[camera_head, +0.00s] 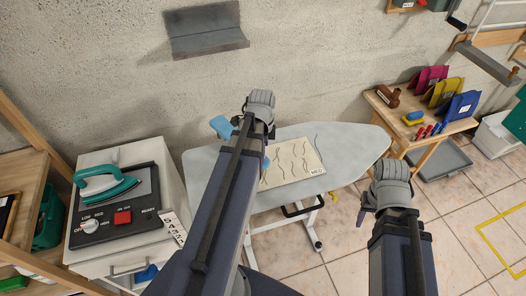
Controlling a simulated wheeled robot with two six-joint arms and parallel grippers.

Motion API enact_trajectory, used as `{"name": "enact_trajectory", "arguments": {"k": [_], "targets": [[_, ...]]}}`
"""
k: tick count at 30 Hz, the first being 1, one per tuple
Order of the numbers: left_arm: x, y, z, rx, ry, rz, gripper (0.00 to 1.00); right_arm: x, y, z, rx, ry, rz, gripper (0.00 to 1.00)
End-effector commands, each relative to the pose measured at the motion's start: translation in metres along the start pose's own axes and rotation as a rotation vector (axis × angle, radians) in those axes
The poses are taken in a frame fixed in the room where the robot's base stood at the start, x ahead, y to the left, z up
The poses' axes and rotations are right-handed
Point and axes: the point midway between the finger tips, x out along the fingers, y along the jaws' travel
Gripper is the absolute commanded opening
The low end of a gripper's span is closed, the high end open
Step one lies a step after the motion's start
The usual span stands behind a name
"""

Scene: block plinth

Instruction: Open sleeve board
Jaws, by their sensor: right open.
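A grey ironing board (350,158) with a rounded right end stands at the middle on white legs. A beige sheet or panel (292,163) with wavy dark lines and a small label lies on it. A black handle (299,210) shows at the board's front edge. I cannot tell which part is the sleeve board. My left arm crosses over the board; its gripper (258,112) is near the far edge, its fingers mostly hidden. A blue piece (221,127) shows beside it. My right gripper (370,208) is open, in front of the board's right end, apparently holding nothing.
An iron (107,184) rests on a control panel with a red button on the white cabinet (108,252) at left. A wooden table (412,128) with coloured holders stands at right. A grey shelf (206,42) is on the wall. Tiled floor (345,268) is clear at lower right.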

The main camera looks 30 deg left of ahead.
Motion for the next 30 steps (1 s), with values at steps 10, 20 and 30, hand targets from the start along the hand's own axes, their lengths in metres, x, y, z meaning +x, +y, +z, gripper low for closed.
{"name": "enact_trajectory", "arguments": {"k": [10,20,30], "targets": [[-0.0003,-0.0004,0.0004,0.009,0.000,-0.001,0.00,-0.0003,0.0001,-0.0001,0.000,0.000,0.000,0.50],[-0.0002,-0.0004,0.0004,0.008,0.000,-0.001,0.49,-0.0002,0.0000,0.0000,0.000,0.000,0.000,0.50],[-0.0010,-0.0003,0.0004,0.008,0.000,-0.001,0.55,-0.0010,0.0001,0.0000,0.000,0.000,0.000,0.50]]}}
